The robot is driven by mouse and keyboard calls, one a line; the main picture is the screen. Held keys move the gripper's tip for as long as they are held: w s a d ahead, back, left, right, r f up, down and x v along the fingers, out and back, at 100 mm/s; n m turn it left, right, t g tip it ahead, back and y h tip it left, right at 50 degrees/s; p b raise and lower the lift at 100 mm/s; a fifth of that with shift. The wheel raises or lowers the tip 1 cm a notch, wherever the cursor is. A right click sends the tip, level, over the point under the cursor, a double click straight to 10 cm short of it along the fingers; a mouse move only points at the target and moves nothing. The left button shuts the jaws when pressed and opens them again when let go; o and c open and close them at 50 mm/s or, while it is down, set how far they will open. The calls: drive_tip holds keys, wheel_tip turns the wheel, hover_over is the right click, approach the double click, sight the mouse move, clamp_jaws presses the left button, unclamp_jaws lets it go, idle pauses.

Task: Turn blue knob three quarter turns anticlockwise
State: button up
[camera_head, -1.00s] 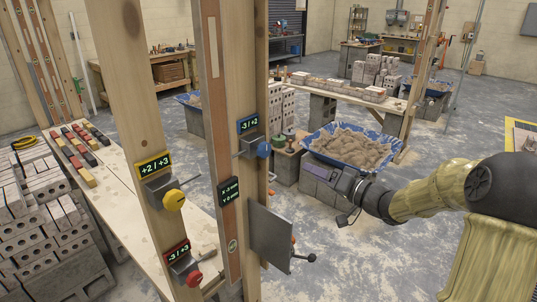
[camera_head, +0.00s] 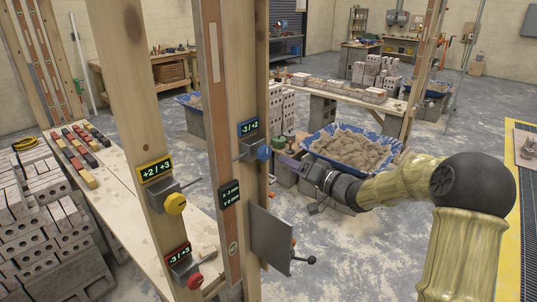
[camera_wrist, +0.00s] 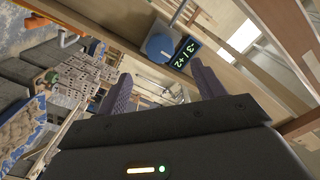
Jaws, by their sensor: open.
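The blue knob (camera_head: 264,153) sits on a small metal box on the wooden post, beside a display (camera_head: 248,127) reading "-3 / +2". In the wrist view the blue knob (camera_wrist: 160,44) shows just beyond the fingertips, between their lines, with its display (camera_wrist: 184,52) to its right. My gripper (camera_head: 311,173) is to the right of the knob in the head view, a little lower and clear of it. In the wrist view my gripper (camera_wrist: 160,72) has its two purple fingers apart with nothing between them.
A yellow knob (camera_head: 175,203) and a red knob (camera_head: 195,280) sit on the nearer post. A metal plate (camera_head: 270,240) with a black-knobbed lever juts out below the blue knob. A blue tub of mortar (camera_head: 355,148) stands behind my arm.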

sight(267, 155)
drive_tip(key=p+x, duration=0.1)
drive_tip(key=x, duration=0.8)
drive_tip(key=shift+w+a, duration=0.1)
drive_tip(key=shift+a, duration=0.05)
drive_tip(key=shift+c, duration=0.5)
drive_tip(key=c, duration=0.9)
drive_tip(key=shift+f+n, duration=0.1)
drive_tip(key=shift+n, duration=0.3)
